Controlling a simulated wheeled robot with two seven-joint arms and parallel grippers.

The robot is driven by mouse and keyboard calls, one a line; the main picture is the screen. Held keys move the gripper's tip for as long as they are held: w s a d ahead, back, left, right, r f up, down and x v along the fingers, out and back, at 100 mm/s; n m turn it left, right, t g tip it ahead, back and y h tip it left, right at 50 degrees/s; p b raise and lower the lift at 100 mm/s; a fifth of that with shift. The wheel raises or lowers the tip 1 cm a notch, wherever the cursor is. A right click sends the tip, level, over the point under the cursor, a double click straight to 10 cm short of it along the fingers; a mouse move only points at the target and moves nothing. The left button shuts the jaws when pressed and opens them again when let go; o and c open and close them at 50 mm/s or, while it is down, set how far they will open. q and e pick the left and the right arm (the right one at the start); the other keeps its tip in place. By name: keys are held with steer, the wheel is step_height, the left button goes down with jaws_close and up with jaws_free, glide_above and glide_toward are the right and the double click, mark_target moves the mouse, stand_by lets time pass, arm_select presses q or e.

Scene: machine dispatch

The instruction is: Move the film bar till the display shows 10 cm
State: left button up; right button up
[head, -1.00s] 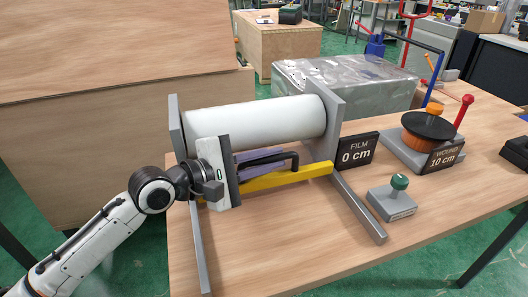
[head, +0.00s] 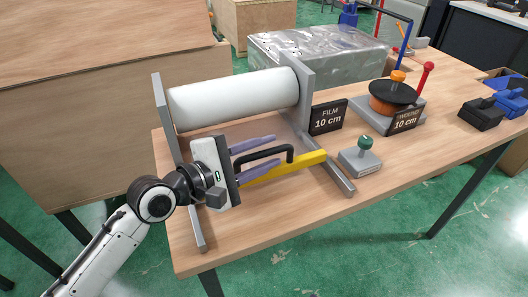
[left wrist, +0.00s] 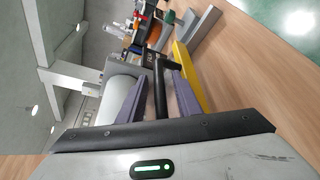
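The yellow film bar (head: 300,165) lies across the two grey rails, in front of the white film roll (head: 235,98). The bar also shows in the left wrist view (left wrist: 188,77). Its black handle (head: 270,152) stands between the two purple fingers of my left gripper (head: 268,154). The fingers are spread, one on each side of the handle, with gaps showing in the left wrist view (left wrist: 160,75). The FILM display (head: 328,117) reads 10 cm. A thin see-through sheet seems to lie between roll and bar. My right gripper is not in view.
A WOUND display (head: 405,120) also reads 10 cm, beside a black and orange spool (head: 392,95) with a red-knobbed lever (head: 424,77). A grey block with a green knob (head: 361,157) stands right of the rail.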

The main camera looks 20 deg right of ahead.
arm_select(q)
steer(key=v, duration=1)
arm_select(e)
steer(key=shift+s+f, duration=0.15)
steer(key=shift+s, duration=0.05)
arm_select(q)
steer(key=shift+s+a, duration=0.15)
